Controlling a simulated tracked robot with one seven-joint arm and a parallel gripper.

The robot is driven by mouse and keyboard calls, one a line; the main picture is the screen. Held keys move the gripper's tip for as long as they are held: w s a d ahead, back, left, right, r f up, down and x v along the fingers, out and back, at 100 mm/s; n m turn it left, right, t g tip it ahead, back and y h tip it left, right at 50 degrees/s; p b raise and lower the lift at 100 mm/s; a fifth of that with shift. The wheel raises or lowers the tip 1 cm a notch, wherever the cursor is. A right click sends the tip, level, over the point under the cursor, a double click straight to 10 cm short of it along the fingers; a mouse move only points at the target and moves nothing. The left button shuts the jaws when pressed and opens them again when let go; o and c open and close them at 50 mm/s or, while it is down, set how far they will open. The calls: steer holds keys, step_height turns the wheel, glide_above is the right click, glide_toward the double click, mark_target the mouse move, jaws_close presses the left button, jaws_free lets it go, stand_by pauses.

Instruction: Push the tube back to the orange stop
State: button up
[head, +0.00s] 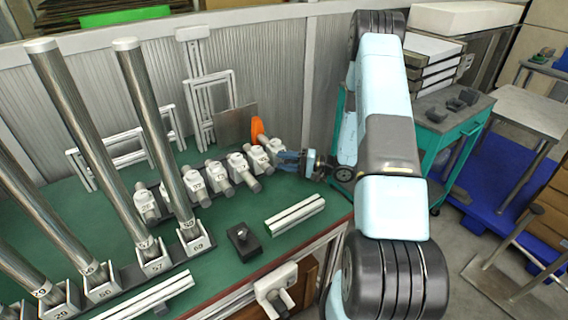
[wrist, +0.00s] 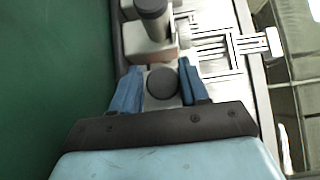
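The orange stop (head: 258,131) stands behind the right end of a row of small white holders, in front of a grey plate. The holders carry short tubes with dark grey ends; the rightmost holder (head: 274,148) is beside my gripper (head: 290,160). In the wrist view, my gripper (wrist: 162,88) has its blue fingers apart on either side of a round dark tube end (wrist: 162,83) at a white holder. I cannot tell whether the fingers touch it. Another dark tube (wrist: 153,20) stands out from the holder just beyond. The orange stop is not visible in the wrist view.
Tall metal tubes (head: 88,135) lean in numbered holders on the left of the green table (head: 235,285). A black block (head: 243,242) and a white rail (head: 295,214) lie in front of the row. White frames (head: 212,105) stand behind it.

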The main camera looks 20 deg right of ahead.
steer(key=o, duration=0.3)
steer(key=shift+d, duration=0.15)
steer(key=v, duration=1.3)
steer(key=shift+s+d, duration=0.15)
